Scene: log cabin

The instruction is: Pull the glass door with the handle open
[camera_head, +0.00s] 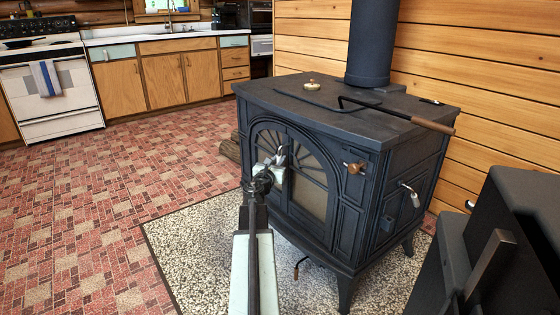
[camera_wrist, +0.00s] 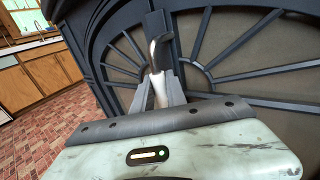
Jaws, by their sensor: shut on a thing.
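A black cast-iron stove (camera_head: 355,175) stands right of centre in the head view. Its arched glass door (camera_head: 308,185) has a sunburst of dark bars and looks closed. My gripper (camera_head: 268,168) reaches up to the door's left part. In the wrist view, my gripper's two fingers (camera_wrist: 160,92) are shut on a curved metal handle (camera_wrist: 159,48). The handle's top bends out above the fingertips. The glass door (camera_wrist: 230,45) fills the view behind it. The lower part of the handle is hidden between the fingers.
A wooden-handled tool (camera_head: 400,115) lies across the stove top, its handle sticking out at the right. A log (camera_head: 231,147) lies behind the stove's left side. A black object (camera_head: 500,240) stands close at the lower right. The tiled floor (camera_head: 90,200) at the left is clear.

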